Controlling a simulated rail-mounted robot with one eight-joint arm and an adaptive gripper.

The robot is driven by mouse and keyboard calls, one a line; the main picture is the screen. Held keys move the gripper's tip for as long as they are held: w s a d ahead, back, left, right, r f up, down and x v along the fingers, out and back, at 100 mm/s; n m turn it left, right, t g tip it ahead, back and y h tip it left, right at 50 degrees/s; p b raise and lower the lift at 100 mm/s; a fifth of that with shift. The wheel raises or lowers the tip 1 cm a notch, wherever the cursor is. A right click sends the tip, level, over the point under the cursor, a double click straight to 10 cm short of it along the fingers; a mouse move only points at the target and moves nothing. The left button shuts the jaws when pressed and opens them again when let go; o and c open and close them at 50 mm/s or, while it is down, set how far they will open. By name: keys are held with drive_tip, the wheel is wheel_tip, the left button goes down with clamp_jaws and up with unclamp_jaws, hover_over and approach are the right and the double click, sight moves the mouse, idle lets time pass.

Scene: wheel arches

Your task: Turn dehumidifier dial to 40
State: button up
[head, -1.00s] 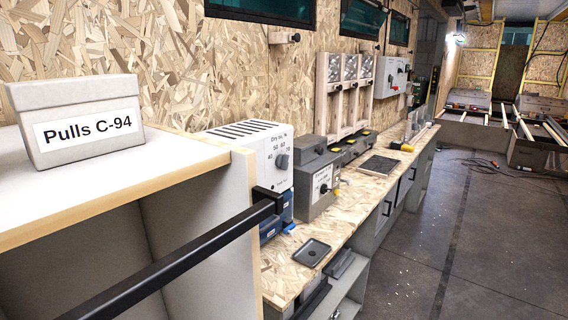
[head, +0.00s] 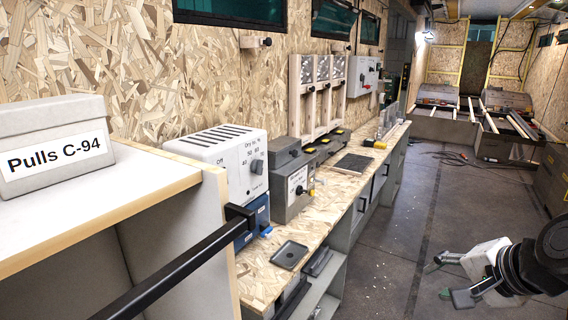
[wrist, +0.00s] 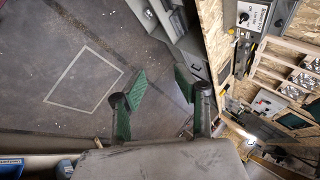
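The dehumidifier (head: 216,160) is a white box with top vents and a "Dry to, %" scale. It stands on the bench beside the shelf unit. Its dark grey dial (head: 257,167) sits on the front face, below marks that include Off, 40, 50 and 60. I cannot tell which mark the dial points to. My gripper (head: 446,280) is at the lower right of the head view, over the floor and well away from the dial. In the wrist view the green-padded fingers (wrist: 158,92) are apart with nothing between them. I do not make out the dehumidifier there.
A black bar (head: 180,272) juts out in front of the shelf unit. A grey box with a dial (head: 291,180) stands right of the dehumidifier and shows in the wrist view (wrist: 252,16). A dark tray (head: 289,255) lies on the bench. The floor aisle (head: 390,240) is mostly clear.

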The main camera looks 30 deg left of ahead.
drive_tip(key=w+a+r+m+y+p, duration=0.2)
drive_tip(key=w+a+r+m+y, duration=0.2)
drive_tip(key=w+a, duration=0.5)
drive_tip(key=m+g+y+p, duration=0.4)
drive_tip(key=m+y, duration=0.5)
drive_tip(key=m, duration=0.4)
approach(263, 166)
drive_tip(key=a, duration=0.6)
drive_tip(key=w+a+p, duration=0.1)
drive_tip(key=a, duration=0.2)
drive_tip(key=shift+a+r, duration=0.15)
drive_tip(key=shift+c, duration=0.4)
clamp_jaws()
